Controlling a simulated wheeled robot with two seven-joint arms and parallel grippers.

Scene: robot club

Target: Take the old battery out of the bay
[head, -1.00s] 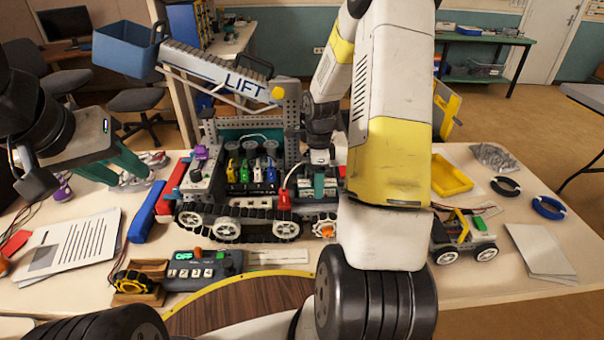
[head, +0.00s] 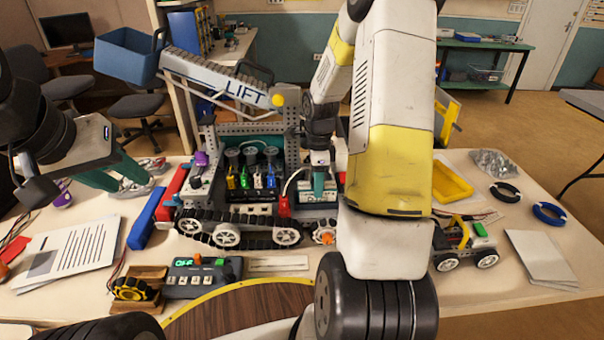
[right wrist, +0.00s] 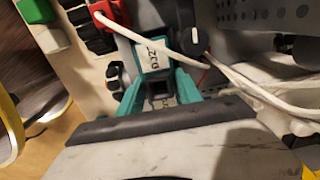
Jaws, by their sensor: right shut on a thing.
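The tracked robot (head: 225,214) with the LIFT arm stands mid-table in the head view. My right gripper (head: 318,186) points down into the right end of its body, where the bay is. In the right wrist view, the teal fingers of my right gripper (right wrist: 160,92) are shut on the old battery (right wrist: 154,60), a teal block with a pale, marked label. The battery still sits low among the robot's parts; how deep is hidden. White cables pass close over it. My left gripper (head: 118,177) is open and empty above the table's left side.
A control box (head: 200,277) with a lit display stands in front of the robot. A small wheeled car (head: 466,244) and a yellow tray (head: 450,181) are at right. A blue bar (head: 147,216) and papers (head: 72,250) lie at left. My right arm hides the table's middle right.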

